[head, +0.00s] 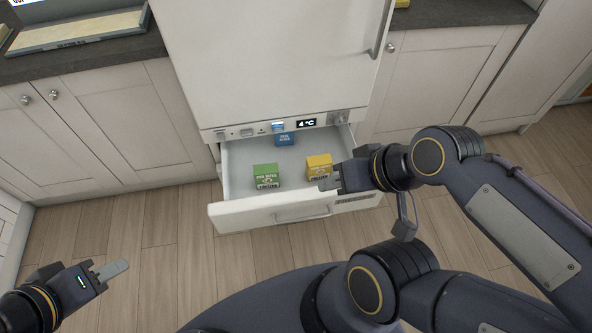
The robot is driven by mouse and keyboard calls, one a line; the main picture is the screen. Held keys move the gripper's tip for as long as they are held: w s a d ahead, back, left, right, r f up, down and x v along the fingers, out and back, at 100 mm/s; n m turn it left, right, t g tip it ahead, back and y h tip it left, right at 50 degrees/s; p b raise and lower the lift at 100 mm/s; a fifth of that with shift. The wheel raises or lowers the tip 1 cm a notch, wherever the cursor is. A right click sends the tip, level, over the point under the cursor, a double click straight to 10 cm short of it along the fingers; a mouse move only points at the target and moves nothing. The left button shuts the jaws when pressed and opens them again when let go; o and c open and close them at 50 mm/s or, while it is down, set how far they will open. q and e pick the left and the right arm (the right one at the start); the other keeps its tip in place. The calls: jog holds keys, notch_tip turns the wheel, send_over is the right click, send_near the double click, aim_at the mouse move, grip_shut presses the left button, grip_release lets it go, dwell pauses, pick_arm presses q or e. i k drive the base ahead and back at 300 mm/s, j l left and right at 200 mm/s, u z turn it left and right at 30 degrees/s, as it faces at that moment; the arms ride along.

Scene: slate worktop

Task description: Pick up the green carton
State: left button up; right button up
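The green carton (267,176) stands in the open white drawer (240,216), left of the middle and close to the drawer's front wall. My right gripper (326,184) is at the right part of the drawer, just below the yellow carton, to the right of the green carton and apart from it. Its fingers are small and seen edge-on, so I cannot tell whether they are open. My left gripper (118,270) is low on the left, over the floor, far from the drawer. Its fingers overlap in the view, so its opening is unclear.
A yellow carton (319,165) stands right of the green one, and a blue carton (285,139) stands at the back of the drawer. The fridge (265,60) rises behind, its panel reading 4 °C. Cabinets flank it. The wooden floor (165,215) before the drawer's left side is clear.

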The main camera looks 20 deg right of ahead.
aim_at(266, 176)
jog(key=i+l, duration=0.1)
jog(key=l, duration=0.45)
jog(key=i+l, duration=0.1)
jog(key=l, duration=0.45)
jog(key=i+l, duration=0.1)
jog(key=l, duration=0.45)
jog(key=l+u, duration=0.1)
jog(key=u, duration=0.35)
jog(key=l+u, duration=0.15)
jog(key=u, duration=0.3)
jog(key=l+u, duration=0.1)
jog(key=u, duration=0.35)
jog(key=l+u, duration=0.15)
jog(key=u, duration=0.3)
